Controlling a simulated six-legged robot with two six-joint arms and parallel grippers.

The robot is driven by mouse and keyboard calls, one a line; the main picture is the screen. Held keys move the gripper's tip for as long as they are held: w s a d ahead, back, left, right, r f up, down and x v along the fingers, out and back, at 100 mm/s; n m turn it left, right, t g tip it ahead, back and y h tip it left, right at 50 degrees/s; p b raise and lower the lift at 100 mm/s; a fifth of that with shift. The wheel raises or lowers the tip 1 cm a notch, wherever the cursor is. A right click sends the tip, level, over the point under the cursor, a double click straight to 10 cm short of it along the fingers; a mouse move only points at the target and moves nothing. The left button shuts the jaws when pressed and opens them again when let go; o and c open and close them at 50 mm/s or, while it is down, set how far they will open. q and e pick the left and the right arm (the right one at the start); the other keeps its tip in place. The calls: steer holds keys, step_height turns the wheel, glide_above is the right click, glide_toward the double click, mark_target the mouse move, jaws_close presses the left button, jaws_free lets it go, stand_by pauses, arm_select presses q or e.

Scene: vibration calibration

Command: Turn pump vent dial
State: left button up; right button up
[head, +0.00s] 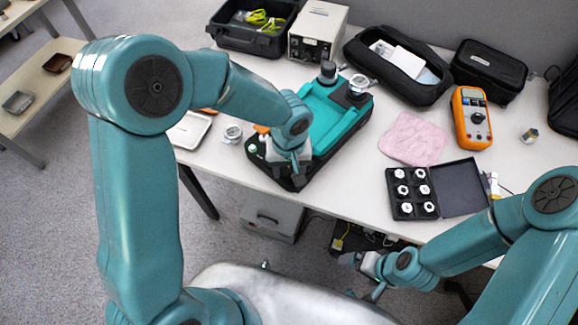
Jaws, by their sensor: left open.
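The pump (330,118) is a teal body on a black base, standing on the white table. A dark knob (327,72) and a round metal gauge-like part (358,86) sit at its far end. My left gripper (296,172) is open, pointing down at the pump's near end. The gripper and wrist cover part of that end, so I cannot make out the vent dial or tell whether the fingers touch it. A green button (252,148) shows at the near left corner. My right gripper (363,276) is open and empty, in front of the table edge.
A small round gauge (232,132) and a white tray (189,131) lie left of the pump. To the right are a pink cloth (413,139), an orange multimeter (471,117) and an open black case (460,188) of white pieces. Cases and a beige box (318,30) line the back.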

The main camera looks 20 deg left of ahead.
arm_select(q)
jaws_close()
steer(key=shift+m, duration=0.3)
steer(key=m+b, duration=0.1)
steer(key=m, duration=0.1)
steer(key=shift+m, duration=0.3)
steer(key=m, duration=0.2)
steer(key=shift+a+m, duration=0.1)
steer(key=shift+m, duration=0.3)
steer(key=m, duration=0.5)
steer(key=shift+w+a+r, duration=0.1)
steer(key=m+p, duration=0.1)
steer(key=m, duration=0.5)
steer(key=shift+w+a+m, duration=0.1)
steer(key=shift+w+m, duration=0.05)
steer(key=shift+m, duration=0.25)
